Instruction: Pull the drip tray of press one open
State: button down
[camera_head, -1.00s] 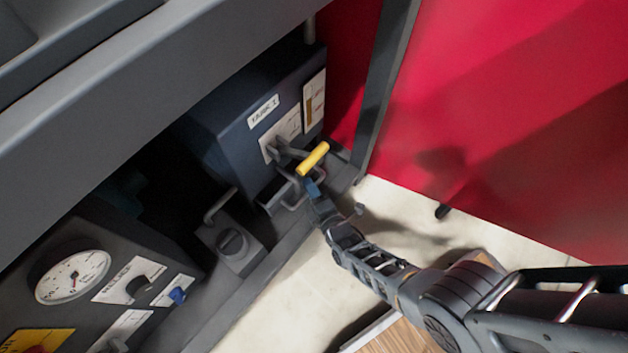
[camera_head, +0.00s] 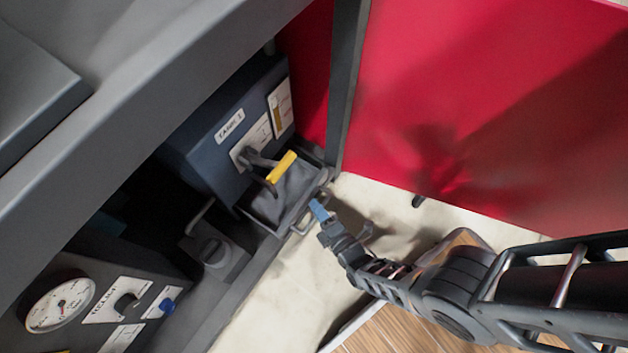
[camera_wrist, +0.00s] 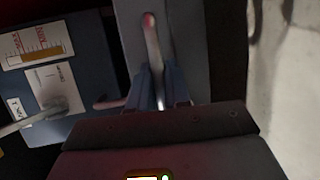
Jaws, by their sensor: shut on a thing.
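The grey drip tray (camera_head: 268,207) sticks out under the dark blue tank box (camera_head: 215,135) in the head view, its hollow inside visible from above. Its loop handle (camera_head: 301,229) is at the tray's outer end. My gripper (camera_head: 319,211) is at this handle with its blue fingers. In the wrist view my gripper (camera_wrist: 160,92) is shut on the handle bar (camera_wrist: 152,40), which runs up between the fingers against the grey tray (camera_wrist: 190,45). The part of the handle between the fingers is partly hidden.
A yellow-gripped lever (camera_head: 281,167) hangs over the tray. A small grey unit with a knob (camera_head: 215,252) stands left of it, and a gauge panel (camera_head: 60,300) lower left. A red panel (camera_head: 480,110) is at right. Pale floor (camera_head: 280,300) lies in front, clear.

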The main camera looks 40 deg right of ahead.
jog(key=shift+f, duration=0.1)
jog(key=c, duration=1.4)
grip_release()
jog(key=shift+c, duration=0.2)
jog(key=p+v, duration=0.2)
jog(key=v, duration=0.5)
jog(key=shift+s+p, duration=0.4)
